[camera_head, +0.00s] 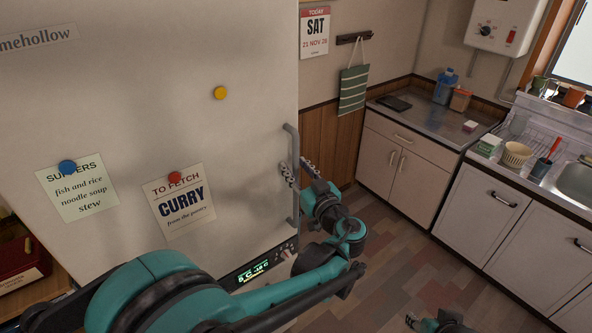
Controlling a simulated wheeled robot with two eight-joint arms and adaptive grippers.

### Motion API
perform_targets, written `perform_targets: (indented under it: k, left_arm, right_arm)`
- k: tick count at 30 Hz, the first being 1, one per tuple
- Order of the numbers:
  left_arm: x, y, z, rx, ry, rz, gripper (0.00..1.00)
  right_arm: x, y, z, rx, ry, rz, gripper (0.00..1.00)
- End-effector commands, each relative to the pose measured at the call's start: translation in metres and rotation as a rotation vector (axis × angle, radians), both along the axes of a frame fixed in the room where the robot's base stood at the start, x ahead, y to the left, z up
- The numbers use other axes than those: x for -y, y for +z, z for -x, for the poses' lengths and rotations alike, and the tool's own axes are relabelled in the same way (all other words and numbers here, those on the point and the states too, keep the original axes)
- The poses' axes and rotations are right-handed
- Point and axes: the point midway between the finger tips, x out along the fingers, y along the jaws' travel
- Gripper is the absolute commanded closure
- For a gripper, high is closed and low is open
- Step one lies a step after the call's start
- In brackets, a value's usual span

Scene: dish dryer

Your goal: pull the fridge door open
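The fridge door (130,110) is a large pale panel that fills the left of the head view and looks closed. Its grey vertical bar handle (294,200) is along the right edge. My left gripper (297,169) is at the handle, with one dark finger on each side of the bar. The fingers look spread, with a gap to the right of the bar; contact with it cannot be made out. My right gripper (413,320) shows only in part at the bottom edge, over the floor, and its opening is unclear.
Notes and round magnets (220,93) are on the door. A display panel (252,270) is low on the fridge. A counter with cabinets (405,160) and a sink (577,180) stand at the right.

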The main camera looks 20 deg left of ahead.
Motion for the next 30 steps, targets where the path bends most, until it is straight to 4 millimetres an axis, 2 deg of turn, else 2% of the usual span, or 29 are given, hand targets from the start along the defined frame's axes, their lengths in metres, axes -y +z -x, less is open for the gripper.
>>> perform_targets:
  k: [8, 11, 12, 13, 24, 30]
  left_arm:
    - [-0.0017, 0.0004, -0.0023, -0.001, -0.001, 0.001, 0.64]
    - [-0.0018, 0.0004, -0.0022, -0.001, -0.001, 0.001, 0.85]
    - [-0.0018, 0.0004, -0.0022, -0.001, -0.001, 0.001, 0.96]
    - [-0.0017, 0.0004, -0.0021, -0.001, -0.001, 0.001, 1.00]
    - [-0.0012, 0.0005, -0.0016, -0.001, -0.002, 0.001, 1.00]
    - [0.0068, 0.0010, 0.0068, -0.001, -0.023, 0.001, 1.00]
  right_arm:
    - [0.0000, -0.0002, -0.0001, 0.000, 0.000, 0.000, 0.60]
    - [0.0000, -0.0002, -0.0001, 0.000, 0.000, 0.000, 0.60]
    - [0.0000, -0.0002, -0.0001, 0.000, 0.000, 0.000, 0.60]
    - [0.0000, -0.0002, -0.0001, 0.000, 0.000, 0.000, 0.60]
    - [0.0000, -0.0001, -0.0001, 0.000, 0.000, 0.000, 0.60]
    - [0.0000, 0.0019, -0.0001, 0.000, 0.000, 0.000, 0.60]
